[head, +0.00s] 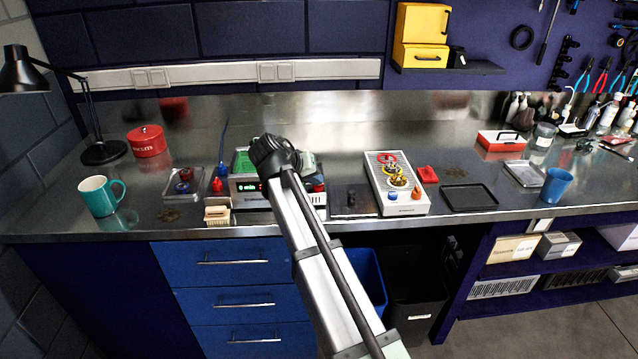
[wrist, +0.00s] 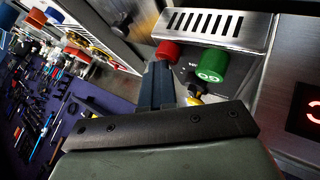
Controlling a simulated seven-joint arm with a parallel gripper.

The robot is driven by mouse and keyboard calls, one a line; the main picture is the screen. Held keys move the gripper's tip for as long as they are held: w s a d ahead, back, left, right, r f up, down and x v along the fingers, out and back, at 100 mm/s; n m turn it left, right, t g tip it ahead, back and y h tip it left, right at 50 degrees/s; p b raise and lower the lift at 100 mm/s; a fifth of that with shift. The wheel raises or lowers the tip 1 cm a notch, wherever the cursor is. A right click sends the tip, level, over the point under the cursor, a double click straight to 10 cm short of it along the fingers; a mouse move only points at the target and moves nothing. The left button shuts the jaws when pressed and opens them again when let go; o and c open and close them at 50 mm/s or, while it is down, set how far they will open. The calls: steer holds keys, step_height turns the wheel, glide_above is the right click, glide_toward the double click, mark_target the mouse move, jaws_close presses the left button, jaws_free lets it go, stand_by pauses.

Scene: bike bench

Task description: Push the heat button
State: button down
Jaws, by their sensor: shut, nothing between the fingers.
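The bench machine (head: 248,187) with a lit display stands in the middle of the bench in the head view, partly hidden by my arm. In the wrist view its front carries a red button (wrist: 167,52), a green button (wrist: 212,66) and a red-lit display (wrist: 306,113). A small label lies between the two buttons, too small to read for sure. A yellow part shows beside my fingers, mostly hidden. My gripper (wrist: 159,72) is shut and empty, its tips close below the red button and left of the green one. I cannot tell whether they touch the panel.
A white box (head: 396,184) with coloured knobs stands to the right of the machine. A small tray (head: 183,198), a teal mug (head: 97,196) and a red tin (head: 147,141) stand to the left. A black tray (head: 469,197) lies farther right.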

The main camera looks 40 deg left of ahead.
mark_target(315, 186)
steer(key=shift+f, duration=0.35)
steer(key=shift+r, duration=0.4)
stand_by(0.3)
steer(key=shift+r, duration=3.05)
